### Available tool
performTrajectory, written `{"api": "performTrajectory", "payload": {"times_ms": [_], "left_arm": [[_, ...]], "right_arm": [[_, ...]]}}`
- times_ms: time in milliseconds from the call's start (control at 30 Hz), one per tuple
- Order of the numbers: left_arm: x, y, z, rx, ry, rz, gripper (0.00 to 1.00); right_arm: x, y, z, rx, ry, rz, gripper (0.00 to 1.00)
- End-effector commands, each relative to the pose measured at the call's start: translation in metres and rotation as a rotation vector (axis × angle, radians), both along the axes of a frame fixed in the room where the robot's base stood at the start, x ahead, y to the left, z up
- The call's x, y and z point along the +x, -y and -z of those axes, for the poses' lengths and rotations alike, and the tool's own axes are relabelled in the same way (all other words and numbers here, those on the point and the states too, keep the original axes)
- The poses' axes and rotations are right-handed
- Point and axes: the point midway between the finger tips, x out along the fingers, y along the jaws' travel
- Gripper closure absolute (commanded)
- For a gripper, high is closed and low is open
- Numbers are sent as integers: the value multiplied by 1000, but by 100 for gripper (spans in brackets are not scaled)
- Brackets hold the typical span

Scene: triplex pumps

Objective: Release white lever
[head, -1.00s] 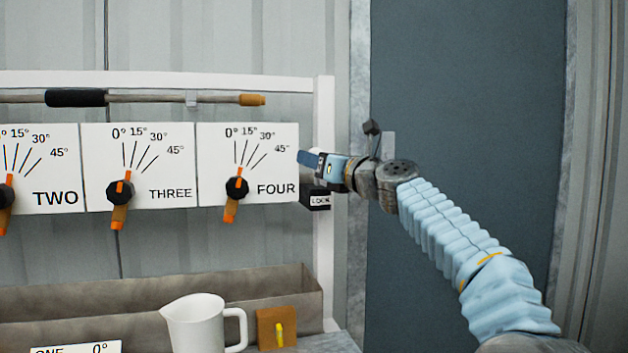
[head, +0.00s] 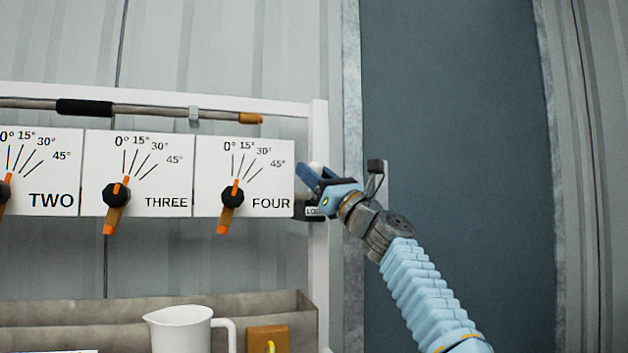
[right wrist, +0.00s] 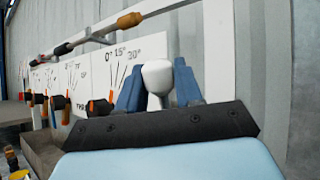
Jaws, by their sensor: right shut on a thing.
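The white lever (right wrist: 157,76) has a rounded pale head and stands between the two blue fingers of my right gripper (right wrist: 157,92) in the right wrist view. The gripper is shut on it. In the head view only a small pale part of the lever (head: 315,165) shows behind the fingers of the right gripper (head: 308,175). My left gripper is not in view.
Panels TWO, THREE and FOUR carry black knobs with orange pointers, such as the FOUR knob (head: 232,195). A rod (head: 150,108) runs above them. A white jug (head: 180,330) and a grey trough (head: 90,308) are below. The dark door (head: 460,150) is to the right.

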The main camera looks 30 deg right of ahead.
Motion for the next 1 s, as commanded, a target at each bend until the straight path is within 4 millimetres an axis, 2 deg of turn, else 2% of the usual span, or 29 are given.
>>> {"api": "performTrajectory", "payload": {"times_ms": [333, 367, 667, 767, 900, 933, 1000], "left_arm": [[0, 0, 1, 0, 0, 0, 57], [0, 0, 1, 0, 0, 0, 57], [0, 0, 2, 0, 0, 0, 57], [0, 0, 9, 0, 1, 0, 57], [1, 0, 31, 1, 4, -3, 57], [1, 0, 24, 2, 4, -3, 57], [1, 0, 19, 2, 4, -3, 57]], "right_arm": [[0, -1, 1, -2, 1, -3, 100], [0, -1, 1, -1, 1, -4, 61], [-1, 0, 2, -2, 1, -3, 60], [-6, 2, 8, -1, 1, -2, 60], [-23, 8, 26, -2, 0, 1, 60], [-26, 9, 21, -2, -2, -1, 60], [-32, 12, 23, -4, -5, -3, 60]]}}
